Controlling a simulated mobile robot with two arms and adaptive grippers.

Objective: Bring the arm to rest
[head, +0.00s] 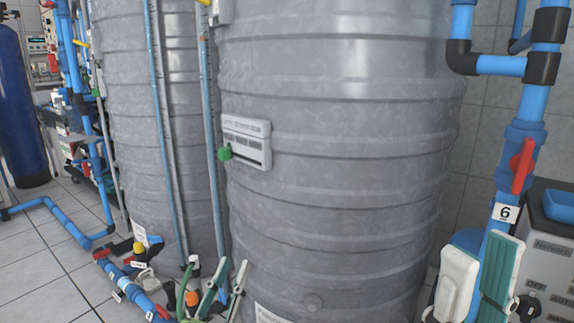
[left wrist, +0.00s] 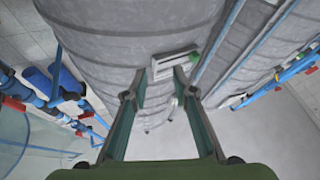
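My left gripper (head: 230,268) is low in the head view, in front of the grey tanks. Its two green-and-grey fingers stand apart with nothing between them. In the left wrist view the same gripper (left wrist: 164,78) shows its fingers spread and empty, pointing toward the large tank (left wrist: 100,45). My right gripper (head: 484,260) is at the lower right of the head view, in front of a blue pipe. One finger shows a pale pad and the other a green one, with a gap between them. The arms behind both grippers are mostly out of view.
A large grey ribbed tank (head: 340,200) fills the middle, with another (head: 155,110) behind left. A white box with a green knob (head: 225,153) is on the near tank. Blue pipes with red valves (head: 523,165) stand right; more run along the floor left. Tiled floor (head: 40,270) shows left.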

